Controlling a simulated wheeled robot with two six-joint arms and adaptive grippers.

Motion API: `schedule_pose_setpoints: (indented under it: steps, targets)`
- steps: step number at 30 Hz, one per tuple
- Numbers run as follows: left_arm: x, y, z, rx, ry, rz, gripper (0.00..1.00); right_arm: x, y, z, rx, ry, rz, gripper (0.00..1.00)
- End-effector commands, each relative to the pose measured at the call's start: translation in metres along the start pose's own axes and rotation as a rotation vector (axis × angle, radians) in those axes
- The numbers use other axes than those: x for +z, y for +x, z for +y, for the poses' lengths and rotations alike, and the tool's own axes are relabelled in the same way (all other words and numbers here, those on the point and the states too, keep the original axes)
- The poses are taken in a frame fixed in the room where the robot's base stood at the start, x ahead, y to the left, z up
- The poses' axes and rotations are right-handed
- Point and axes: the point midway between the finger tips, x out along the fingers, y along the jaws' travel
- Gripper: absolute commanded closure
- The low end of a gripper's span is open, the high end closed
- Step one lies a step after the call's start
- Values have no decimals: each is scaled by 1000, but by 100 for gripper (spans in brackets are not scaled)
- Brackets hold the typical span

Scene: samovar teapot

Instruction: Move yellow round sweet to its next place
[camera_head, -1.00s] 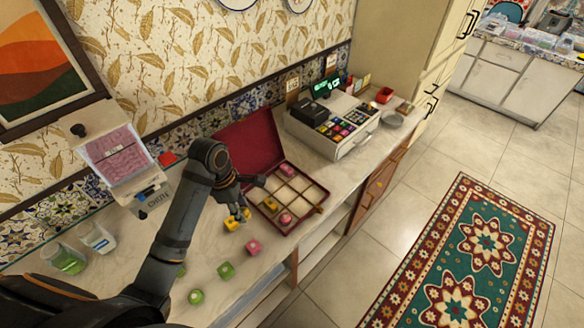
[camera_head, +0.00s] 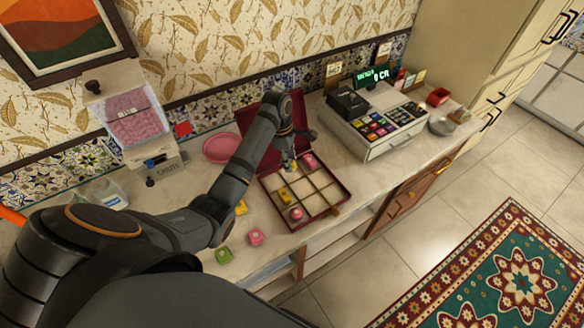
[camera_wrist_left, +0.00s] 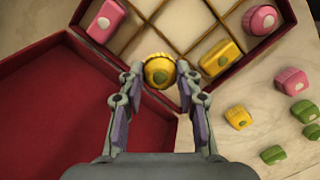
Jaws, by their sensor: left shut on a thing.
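The yellow round sweet (camera_wrist_left: 158,71) has a ridged side and is held between the fingertips of my left gripper (camera_wrist_left: 160,76) in the wrist view. In the head view my left gripper (camera_head: 289,165) is over the back left part of the open sectioned box (camera_head: 329,212). The sweet cannot be made out there. In the wrist view the sweet is over the box's wall edge near the compartments; its height above them is unclear. The box holds a pink square sweet (camera_head: 309,161), a yellow square sweet (camera_head: 284,193) and a pink round sweet (camera_head: 296,214). My right gripper is not in view.
On the counter left of the box lie a yellow sweet (camera_head: 241,207), a pink sweet (camera_head: 256,236) and a green sweet (camera_head: 223,255). The red lid (camera_wrist_left: 80,120) stands open behind. A pink plate (camera_head: 222,148) and a cash register (camera_head: 380,125) flank the box. Several compartments are empty.

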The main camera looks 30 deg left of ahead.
Motion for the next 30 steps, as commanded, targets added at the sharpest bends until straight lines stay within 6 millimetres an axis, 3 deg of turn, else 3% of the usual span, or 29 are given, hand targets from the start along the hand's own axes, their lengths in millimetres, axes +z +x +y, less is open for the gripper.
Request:
schedule_pose_setpoints:
  steps: [4,11,18,27,28,30]
  targets:
    - [-1,16,14,0,0,0,86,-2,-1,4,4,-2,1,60]
    - [-2,25,21,-1,1,0,86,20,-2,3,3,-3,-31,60]
    - [-7,54,20,0,1,2,86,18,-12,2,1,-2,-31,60]
    - [-7,57,20,0,0,1,86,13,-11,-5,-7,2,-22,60]
    - [-7,58,20,0,1,1,65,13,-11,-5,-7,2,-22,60]
    - [-7,57,20,0,1,1,57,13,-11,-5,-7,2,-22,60]
